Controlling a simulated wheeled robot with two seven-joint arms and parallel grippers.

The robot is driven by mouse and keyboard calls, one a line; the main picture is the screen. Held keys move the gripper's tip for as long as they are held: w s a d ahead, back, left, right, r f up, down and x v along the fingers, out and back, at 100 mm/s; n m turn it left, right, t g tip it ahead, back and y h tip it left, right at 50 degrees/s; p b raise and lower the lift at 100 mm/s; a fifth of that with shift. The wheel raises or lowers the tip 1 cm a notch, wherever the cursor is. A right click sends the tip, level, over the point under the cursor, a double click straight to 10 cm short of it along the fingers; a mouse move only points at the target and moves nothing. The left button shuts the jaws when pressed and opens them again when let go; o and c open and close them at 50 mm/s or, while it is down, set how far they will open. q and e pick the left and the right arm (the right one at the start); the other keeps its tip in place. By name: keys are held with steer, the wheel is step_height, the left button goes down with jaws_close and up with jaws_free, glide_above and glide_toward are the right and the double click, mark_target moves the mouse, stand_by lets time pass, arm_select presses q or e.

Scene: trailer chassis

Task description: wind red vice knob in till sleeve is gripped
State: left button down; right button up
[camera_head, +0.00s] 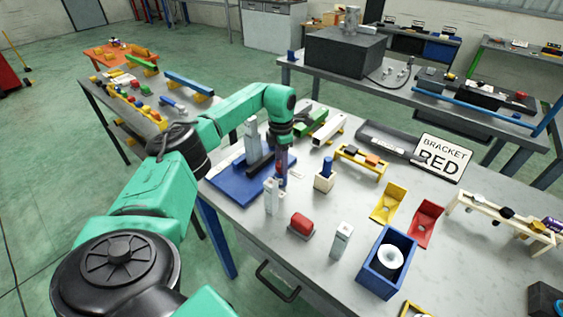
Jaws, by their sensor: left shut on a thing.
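My left arm reaches over the grey table, and its gripper (282,178) points down at the right edge of a blue base plate (232,188). A grey upright fixture, which looks like the vice (252,142), stands on this plate. The gripper is shut on a small reddish part that looks like the red vice knob; the fingers and wrist hide most of it. I cannot make out the sleeve or whether the vice jaws touch it. My right gripper is not in view.
A red-topped block (301,224), a pale block (341,238) and a blue bin (388,262) stand in front and to the right. A wooden block with a blue peg (326,174) is close right of the gripper. A "BRACKET RED" sign (441,158) stands farther back.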

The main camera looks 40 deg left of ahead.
arm_select(q)
steer(key=shift+r, duration=0.1)
steer(key=shift+c, duration=2.1)
jaws_free()
steer(key=shift+r, duration=0.25)
step_height(320, 180, up, 14)
steer(key=b, duration=0.2)
steer(key=shift+a, duration=0.2)
